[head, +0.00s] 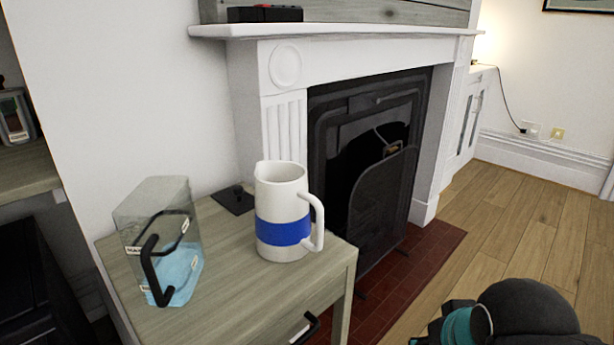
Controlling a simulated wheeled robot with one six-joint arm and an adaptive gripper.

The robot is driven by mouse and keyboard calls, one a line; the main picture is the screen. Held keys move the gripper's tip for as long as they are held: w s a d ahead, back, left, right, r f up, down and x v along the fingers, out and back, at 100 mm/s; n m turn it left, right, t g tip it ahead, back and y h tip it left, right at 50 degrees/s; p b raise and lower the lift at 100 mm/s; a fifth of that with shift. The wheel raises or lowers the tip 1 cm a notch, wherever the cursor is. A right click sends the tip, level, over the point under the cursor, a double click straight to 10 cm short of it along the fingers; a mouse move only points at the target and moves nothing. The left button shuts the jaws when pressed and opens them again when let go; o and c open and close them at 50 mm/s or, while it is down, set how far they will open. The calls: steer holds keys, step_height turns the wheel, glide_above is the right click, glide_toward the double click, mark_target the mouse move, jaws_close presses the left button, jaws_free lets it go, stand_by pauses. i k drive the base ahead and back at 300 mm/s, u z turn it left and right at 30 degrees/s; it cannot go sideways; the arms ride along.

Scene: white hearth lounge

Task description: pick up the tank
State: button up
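The tank (150,214) is a clear, box-shaped container with a black handle on its front side. Light blue liquid sits in its lower part, and small white labels show on it. It stands upright on the left part of a small wooden side table (225,300). Part of my arm, dark with a teal ring, shows at the bottom right, well apart from the tank. My gripper's fingers do not show.
A white jug (281,190) with a blue band stands right of the tank on the table. A flat dark item (233,199) lies behind the jug. A fireplace (365,155) with a white mantel stands behind. Wooden floor (520,215) is clear at right.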

mark_target(157, 225)
steer(key=u, duration=2.15)
steer(key=k, duration=1.25)
steer(key=u, duration=0.4)
steer(key=i, duration=0.7)
steer(key=u, duration=0.15)
